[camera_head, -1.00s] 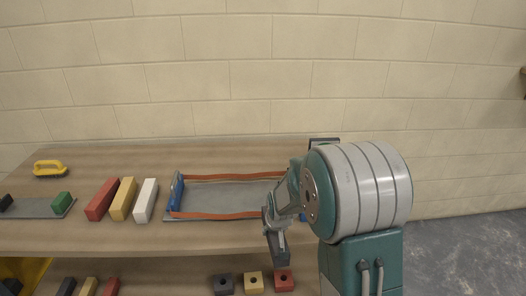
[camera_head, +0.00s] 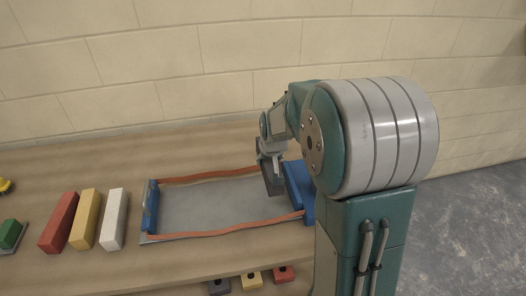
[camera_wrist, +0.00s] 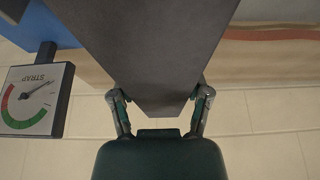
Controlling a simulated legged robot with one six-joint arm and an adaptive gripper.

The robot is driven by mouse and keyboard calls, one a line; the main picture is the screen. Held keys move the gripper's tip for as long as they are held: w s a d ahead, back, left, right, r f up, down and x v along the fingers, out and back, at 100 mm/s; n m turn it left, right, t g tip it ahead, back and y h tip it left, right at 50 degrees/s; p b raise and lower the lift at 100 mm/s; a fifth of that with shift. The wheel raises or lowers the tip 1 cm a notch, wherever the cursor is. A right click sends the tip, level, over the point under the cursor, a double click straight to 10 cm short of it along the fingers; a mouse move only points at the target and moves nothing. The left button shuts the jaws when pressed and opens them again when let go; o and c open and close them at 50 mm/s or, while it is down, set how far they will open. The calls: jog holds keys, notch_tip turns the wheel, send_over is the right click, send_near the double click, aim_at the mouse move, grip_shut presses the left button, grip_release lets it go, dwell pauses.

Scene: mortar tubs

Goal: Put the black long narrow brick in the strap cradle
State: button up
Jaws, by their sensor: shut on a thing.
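My gripper (camera_head: 270,156) is shut on the black long narrow brick (camera_head: 272,179), which hangs below it. In the wrist view the brick (camera_wrist: 145,50) fills the upper middle, with a finger on each side of it. The strap cradle (camera_head: 205,205) is a grey plate with a blue block at each end and an orange strap along the far and near sides. The brick is over the right part of the cradle, close to the right blue end block (camera_head: 298,188). I cannot tell whether the brick touches the plate.
A red brick (camera_head: 60,222), a yellow brick (camera_head: 86,219) and a white brick (camera_head: 114,218) lie left of the cradle. Small holed blocks (camera_head: 250,279) sit on a lower shelf. A strap gauge (camera_wrist: 36,100) shows in the wrist view. The cradle's left and middle are clear.

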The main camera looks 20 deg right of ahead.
aim_at(271, 170)
jog(key=shift+a+f, duration=0.2)
jog(key=shift+f, duration=5.2)
jog(key=shift+f, duration=0.4)
jog(key=o, duration=1.4)
jog(key=v, duration=1)
jog(key=shift+a+r, duration=0.1)
jog(key=shift+r, duration=0.3)
jog(key=shift+v, duration=0.8)
jog(key=s+a+r, duration=0.3)
jog(key=s+r, duration=0.1)
jog(key=s, duration=0.3)
jog(key=s+a+r+n, duration=0.1)
jog(key=s+a+r, duration=0.2)
jog(key=s+r, duration=0.2)
jog(key=s+a+r+n+t, duration=0.1)
jog(key=s+a+r, duration=0.2)
jog(key=s, duration=0.6)
jog(key=shift+s+a+r+y, duration=0.15)
jog(key=shift+r+y, duration=0.25)
jog(key=shift+r, duration=0.5)
